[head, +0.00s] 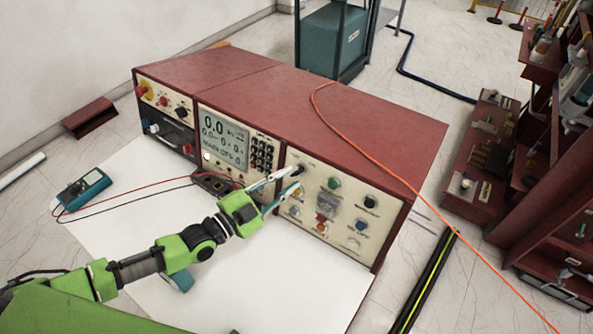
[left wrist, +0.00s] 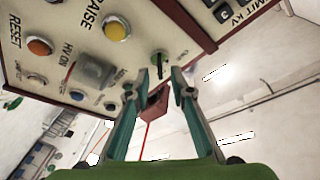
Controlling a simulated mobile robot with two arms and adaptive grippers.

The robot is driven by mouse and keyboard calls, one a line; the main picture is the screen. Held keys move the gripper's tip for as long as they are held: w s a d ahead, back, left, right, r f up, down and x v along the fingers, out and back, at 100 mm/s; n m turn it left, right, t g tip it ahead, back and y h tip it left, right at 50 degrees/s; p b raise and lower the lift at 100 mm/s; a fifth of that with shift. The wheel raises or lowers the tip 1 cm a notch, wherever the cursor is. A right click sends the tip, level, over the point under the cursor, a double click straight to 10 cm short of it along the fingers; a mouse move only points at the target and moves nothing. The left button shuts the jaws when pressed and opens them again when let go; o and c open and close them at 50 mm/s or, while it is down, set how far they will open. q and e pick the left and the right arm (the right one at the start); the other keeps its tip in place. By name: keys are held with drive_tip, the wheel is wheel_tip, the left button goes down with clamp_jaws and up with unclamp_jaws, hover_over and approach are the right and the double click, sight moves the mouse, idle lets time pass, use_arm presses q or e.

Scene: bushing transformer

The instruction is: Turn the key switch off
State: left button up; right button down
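The control panel (head: 345,205) is the cream front face at the right end of a long red cabinet. The fingertips appear short of the key; contact cannot be seen. In the head view, my left gripper (head: 285,182) reaches the panel's left part and partly hides it. My right gripper is out of view.
A yellow button (left wrist: 117,28) and an orange button (left wrist: 39,47) sit near the key switch. A digital display (head: 225,140) lies left of the panel. An orange cable (head: 365,150) crosses the cabinet top. A multimeter (head: 84,189) with leads lies on the white surface.

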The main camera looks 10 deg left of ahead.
sight(294, 175)
use_arm(q)
drive_tip(key=shift+x, duration=1.85)
clamp_jaws()
